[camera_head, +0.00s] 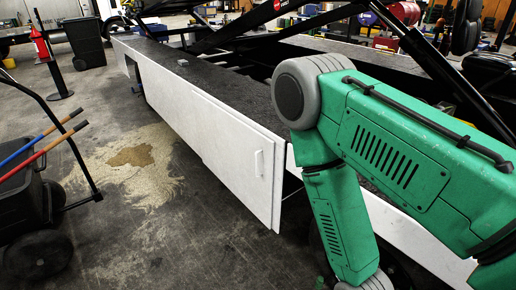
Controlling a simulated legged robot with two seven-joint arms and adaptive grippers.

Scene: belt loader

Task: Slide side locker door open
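The white side locker door (232,150) is on the long side of the belt loader, in the middle of the head view. Its upright white handle (258,163) is near the door's right end. The door stands slightly proud of the side panel, and a dark gap shows just beyond its right edge. My green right arm comes in from the right and bends down to the right of the door, apart from the handle in the picture. Its gripper is below the bottom edge of the view. My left arm and gripper do not show.
The belt loader's white side (160,85) runs away to the upper left. A black cart (35,205) with red and blue handled tools stands at the left. A dark bin (86,42) stands farther back. The stained floor beside the door is clear.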

